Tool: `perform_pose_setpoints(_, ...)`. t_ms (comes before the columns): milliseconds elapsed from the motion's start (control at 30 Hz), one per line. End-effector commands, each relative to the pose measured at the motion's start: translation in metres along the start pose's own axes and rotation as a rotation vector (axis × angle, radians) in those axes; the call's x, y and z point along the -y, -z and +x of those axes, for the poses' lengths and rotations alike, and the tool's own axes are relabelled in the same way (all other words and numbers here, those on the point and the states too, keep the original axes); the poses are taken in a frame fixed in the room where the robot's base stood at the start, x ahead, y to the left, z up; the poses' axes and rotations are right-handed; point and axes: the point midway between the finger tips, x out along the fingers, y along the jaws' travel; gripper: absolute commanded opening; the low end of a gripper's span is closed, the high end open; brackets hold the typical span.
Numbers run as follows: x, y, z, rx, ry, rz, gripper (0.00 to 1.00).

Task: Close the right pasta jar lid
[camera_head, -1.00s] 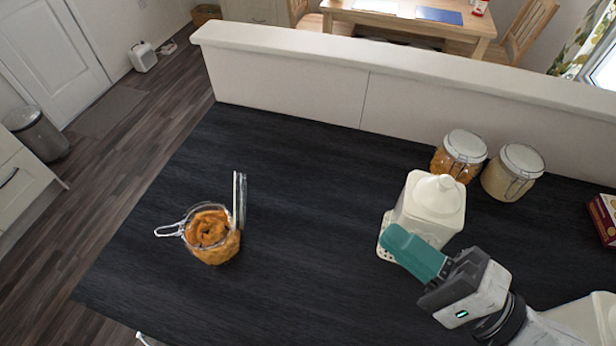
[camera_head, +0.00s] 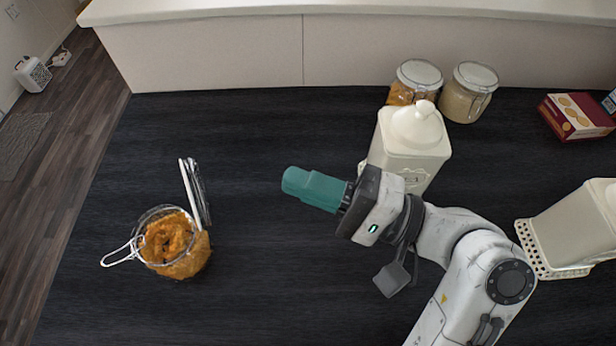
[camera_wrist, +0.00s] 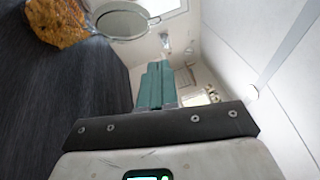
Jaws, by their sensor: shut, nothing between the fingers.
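An open glass jar of orange pasta (camera_head: 180,255) stands on the left of the dark counter. Its hinged lid (camera_head: 196,192) stands upright, open, at the jar's right side; a wire clasp sticks out to the left. My gripper (camera_head: 290,181) has teal fingers closed together with nothing between them. It points left, above the counter, to the right of the lid and clear of it. In the wrist view the jar (camera_wrist: 58,22) is at the top left, partly cut off, with the round lid (camera_wrist: 122,21) beside it, beyond the fingertips (camera_wrist: 156,66).
A white canister (camera_head: 405,150) stands close behind my gripper. Two closed jars, one with orange contents (camera_head: 412,88) and one pale (camera_head: 466,95), stand by the back wall. A red box (camera_head: 575,116) and another canister (camera_head: 580,230) are at right. Counter between gripper and jar is clear.

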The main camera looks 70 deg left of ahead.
Motion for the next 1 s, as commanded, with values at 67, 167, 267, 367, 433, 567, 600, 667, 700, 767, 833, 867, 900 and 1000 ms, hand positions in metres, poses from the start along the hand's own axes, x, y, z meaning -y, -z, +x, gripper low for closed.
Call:
perform_pose_setpoints(67, 0.002, -0.002, 0.018, 0.004, -0.001, 0.0, 0.0)
perform_pose_setpoints(167, 0.002, -0.001, 0.038, 0.004, -0.001, 0.0, 0.0)
perform_pose_setpoints(267, 0.002, -0.001, 0.058, 0.004, -0.002, 0.001, 0.0)
perform_pose_setpoints(367, 0.002, -0.007, 0.073, 0.002, -0.001, 0.001, 0.0)
perform_pose_setpoints(433, 0.002, -0.014, 0.079, 0.001, 0.0, 0.001, 0.0)
perform_pose_setpoints(567, 0.001, -0.023, 0.088, 0.0, -0.001, 0.0, 0.0)
perform_pose_setpoints(600, 0.001, -0.025, 0.09, 0.0, -0.001, 0.0, 0.0)
perform_pose_setpoints(667, 0.001, -0.027, 0.092, -0.001, -0.001, -0.001, 0.0)
perform_pose_setpoints(700, 0.001, -0.028, 0.092, -0.001, 0.0, -0.001, 0.0)
perform_pose_setpoints(767, 0.0, -0.028, 0.093, -0.001, 0.0, -0.001, 0.0)
perform_pose_setpoints(833, 0.0, -0.029, 0.093, -0.001, 0.0, -0.001, 0.0)
perform_pose_setpoints(867, 0.0, -0.028, 0.093, -0.001, 0.0, -0.001, 0.0)
perform_pose_setpoints(900, 0.0, -0.028, 0.093, -0.001, 0.0, -0.001, 0.0)
perform_pose_setpoints(1000, 0.0, -0.028, 0.093, -0.001, 0.0, -0.001, 0.0)
